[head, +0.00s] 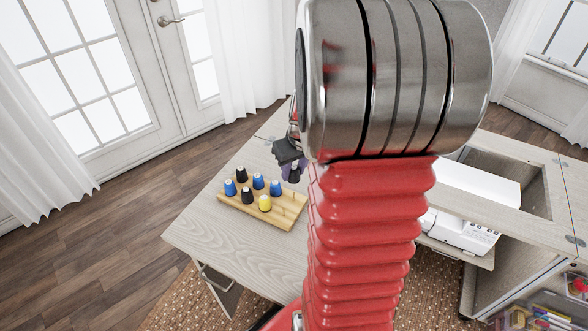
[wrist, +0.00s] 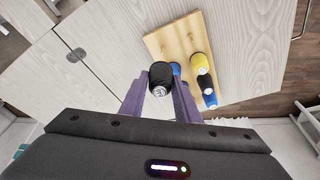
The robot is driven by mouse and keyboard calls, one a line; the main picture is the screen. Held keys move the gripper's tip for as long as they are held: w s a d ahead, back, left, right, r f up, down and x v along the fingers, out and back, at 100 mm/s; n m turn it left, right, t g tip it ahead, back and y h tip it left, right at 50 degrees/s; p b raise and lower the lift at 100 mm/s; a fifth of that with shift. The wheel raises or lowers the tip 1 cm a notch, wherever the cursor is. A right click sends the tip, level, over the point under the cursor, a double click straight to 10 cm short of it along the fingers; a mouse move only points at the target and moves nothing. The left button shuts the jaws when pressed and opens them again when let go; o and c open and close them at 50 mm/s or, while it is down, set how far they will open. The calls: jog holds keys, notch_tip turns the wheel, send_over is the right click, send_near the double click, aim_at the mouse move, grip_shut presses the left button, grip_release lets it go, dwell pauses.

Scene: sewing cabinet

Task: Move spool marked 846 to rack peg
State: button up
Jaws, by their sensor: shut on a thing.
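A black spool (wrist: 161,76) with a pale marked end sits between the two purple fingers of my gripper (wrist: 160,86) in the wrist view. My gripper is shut on it; the number on its end is too small to read. In the head view the held spool (head: 294,173) is just past the far right end of the wooden rack (head: 232,203), and it appears raised above the table. The rack (wrist: 171,40) also shows in the wrist view, with bare pegs at its upper part. My arm hides part of the area right of the rack.
The rack bears several spools: a yellow one (head: 264,203), a black one at the back (head: 241,173), another black one (head: 247,196) and blue ones (head: 257,181). The pale table (head: 190,235) is clear in front of the rack. A white sewing machine (head: 462,230) stands at the right.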

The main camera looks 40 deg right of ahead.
jog(key=w+a+n, duration=0.1)
jog(key=w+a, duration=0.7)
jog(key=a, duration=0.5)
jog(key=w+a+n, duration=0.1)
jog(key=w+a, duration=0.7)
jog(key=a, duration=0.6)
jog(key=shift+w+f+n+y, duration=0.25)
jog(key=shift+w+n+y, duration=0.1)
jog(key=shift+n+y, duration=0.05)
